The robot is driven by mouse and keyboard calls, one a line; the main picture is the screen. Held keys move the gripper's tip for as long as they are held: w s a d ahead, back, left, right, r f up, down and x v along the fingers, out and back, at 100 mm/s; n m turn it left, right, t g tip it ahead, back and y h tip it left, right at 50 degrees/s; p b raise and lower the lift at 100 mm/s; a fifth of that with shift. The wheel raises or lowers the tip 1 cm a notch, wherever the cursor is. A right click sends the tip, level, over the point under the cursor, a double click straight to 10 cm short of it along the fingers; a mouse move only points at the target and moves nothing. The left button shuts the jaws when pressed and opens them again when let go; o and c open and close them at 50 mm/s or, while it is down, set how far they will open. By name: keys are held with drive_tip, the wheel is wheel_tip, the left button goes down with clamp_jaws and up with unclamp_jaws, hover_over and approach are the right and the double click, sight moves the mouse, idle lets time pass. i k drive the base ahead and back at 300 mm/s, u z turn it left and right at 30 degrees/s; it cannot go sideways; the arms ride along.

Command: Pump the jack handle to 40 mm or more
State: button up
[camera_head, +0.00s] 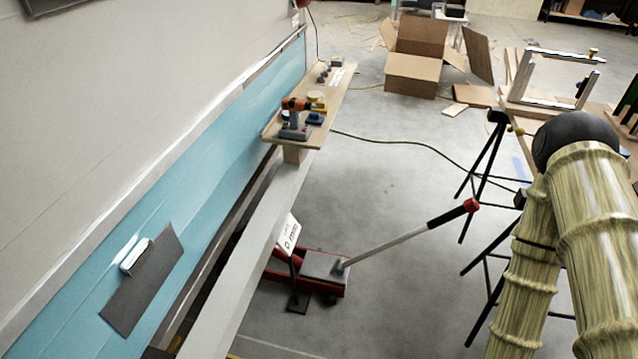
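A red floor jack (326,285) with a grey top plate sits on the concrete floor, partly under the long pale beam along the camper's side. Its jack handle (400,243) is a grey bar that slopes up to the right, with a black grip and a red end knob (472,205). A small white sign (288,234) stands by the jack; its lettering seems to read 0 mm, but it is small. The jack's left part is hidden by the beam. My gripper is not in view, and nothing is seen touching the handle.
The blue and cream camper wall (215,145) runs along the left. A shelf (338,100) with a drill (295,118) juts from it. Black tripod stands (486,165) and large ribbed yellowish tubes are at right. A green cord (420,146) crosses the floor; cardboard boxes (412,72) lie behind.

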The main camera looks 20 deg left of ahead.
sight(342, 265)
drive_tip(key=u, duration=0.05)
drive_tip(key=k, duration=1.15)
drive_tip(key=z, duration=1.15)
drive_tip(key=i, duration=1.3)
drive_tip(key=u, duration=0.75)
drive_tip(key=i, duration=0.45)
drive_tip(key=u, duration=0.4)
